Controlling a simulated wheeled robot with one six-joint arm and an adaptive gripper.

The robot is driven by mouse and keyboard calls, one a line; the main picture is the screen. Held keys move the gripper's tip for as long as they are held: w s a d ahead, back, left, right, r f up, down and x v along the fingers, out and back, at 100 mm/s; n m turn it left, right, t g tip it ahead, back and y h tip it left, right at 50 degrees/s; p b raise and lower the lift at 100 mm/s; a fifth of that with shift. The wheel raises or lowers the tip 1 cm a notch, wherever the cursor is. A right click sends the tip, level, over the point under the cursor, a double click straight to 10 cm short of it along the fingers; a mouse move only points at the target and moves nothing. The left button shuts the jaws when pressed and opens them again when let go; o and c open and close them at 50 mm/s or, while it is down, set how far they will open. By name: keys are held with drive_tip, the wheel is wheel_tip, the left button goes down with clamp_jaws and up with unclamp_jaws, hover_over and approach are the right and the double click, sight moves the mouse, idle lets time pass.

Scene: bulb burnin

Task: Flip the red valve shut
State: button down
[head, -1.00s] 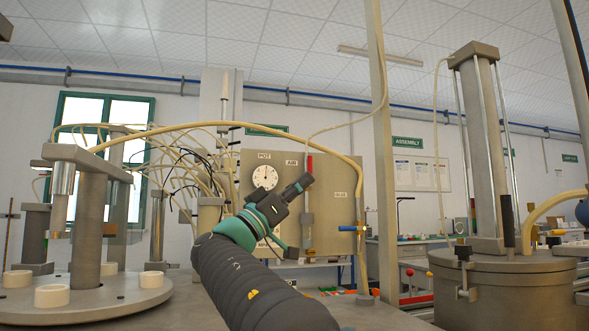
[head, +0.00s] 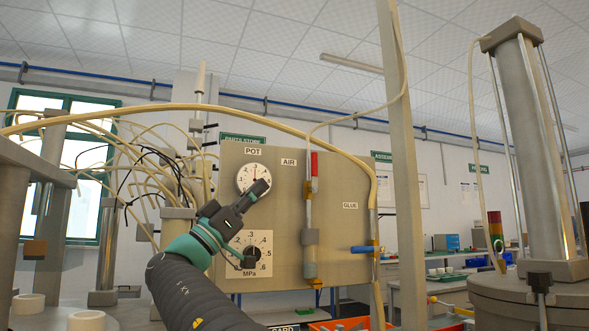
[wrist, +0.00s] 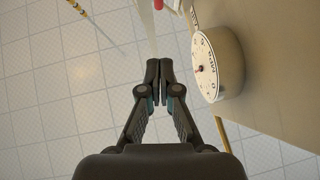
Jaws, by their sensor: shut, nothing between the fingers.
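A small red piece at that view's top edge may be the valve handle, but I cannot tell.
The POT gauge (head: 250,178) is close to my fingertips; it also shows in the wrist view (wrist: 218,65). The MPa dial (head: 250,253) is below it. A blue valve handle (head: 362,249) sits on the glue line at right. A post (head: 402,170) stands right of the panel.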

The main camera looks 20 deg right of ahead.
sight(314, 165)
drive_tip(key=shift+r, duration=0.1)
drive_tip(key=shift+d+f+p+x, duration=0.35)
drive_tip(key=shift+p+x, duration=0.25)
drive_tip(key=shift+x, duration=1.5)
drive_tip(key=shift+d+f+p+x, duration=0.4)
drive_tip(key=shift+p+x, duration=0.25)
drive_tip(key=shift+x, duration=1.5)
drive_tip(key=shift+d+f+p+x, duration=0.35)
drive_tip(key=shift+p+x, duration=0.25)
drive_tip(key=shift+x, duration=1.5)
drive_tip(key=shift+w+a+r, duration=0.1)
drive_tip(key=shift+w+r, duration=0.05)
